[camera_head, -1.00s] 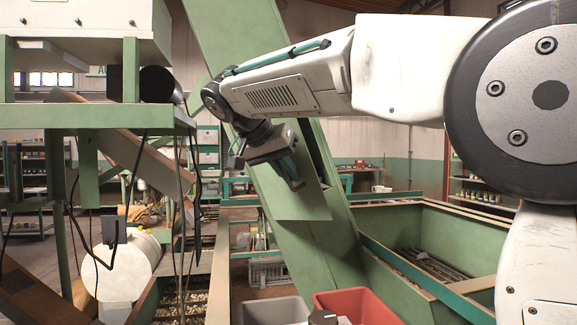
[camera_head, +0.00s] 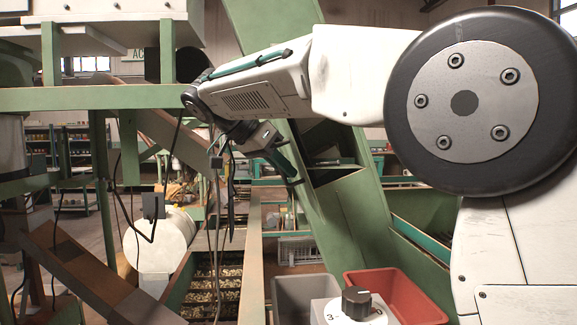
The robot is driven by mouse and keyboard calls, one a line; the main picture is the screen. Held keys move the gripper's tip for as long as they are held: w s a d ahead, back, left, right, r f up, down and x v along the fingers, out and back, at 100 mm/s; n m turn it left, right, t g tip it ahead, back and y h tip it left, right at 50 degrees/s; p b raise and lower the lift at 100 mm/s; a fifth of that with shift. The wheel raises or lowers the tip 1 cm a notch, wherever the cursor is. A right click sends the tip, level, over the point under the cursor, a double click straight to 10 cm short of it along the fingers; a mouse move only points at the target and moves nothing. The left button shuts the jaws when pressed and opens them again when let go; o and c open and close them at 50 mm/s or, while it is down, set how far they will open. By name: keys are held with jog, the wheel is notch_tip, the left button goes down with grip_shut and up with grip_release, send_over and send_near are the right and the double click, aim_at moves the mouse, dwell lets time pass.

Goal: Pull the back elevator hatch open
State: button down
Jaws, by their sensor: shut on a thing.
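The back elevator (camera_head: 355,220) is a tall, slanted green chute in the middle of the view. A dark opening (camera_head: 332,150) shows in its side. The green hatch (camera_head: 312,205) stands swung out on the left of this opening, seen at a steep angle. My gripper (camera_head: 292,179), with teal fingers, is at the hatch's outer face and shut on its handle. The handle itself is mostly hidden by the fingers.
A green frame with a white machine (camera_head: 115,12) stands at left, close to my arm's elbow. Below are a grey bin (camera_head: 305,292), a red bin (camera_head: 395,295) and a control box with a black knob (camera_head: 356,300). A white drum (camera_head: 158,240) and hanging cables stand lower left.

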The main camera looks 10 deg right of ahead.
jog(key=shift+s+f, duration=0.1)
jog(key=c, duration=1.5)
grip_release()
jog(key=shift+a, duration=0.1)
jog(key=v, duration=0.7)
jog(key=shift+a+r, duration=0.25)
jog(key=shift+r, duration=0.1)
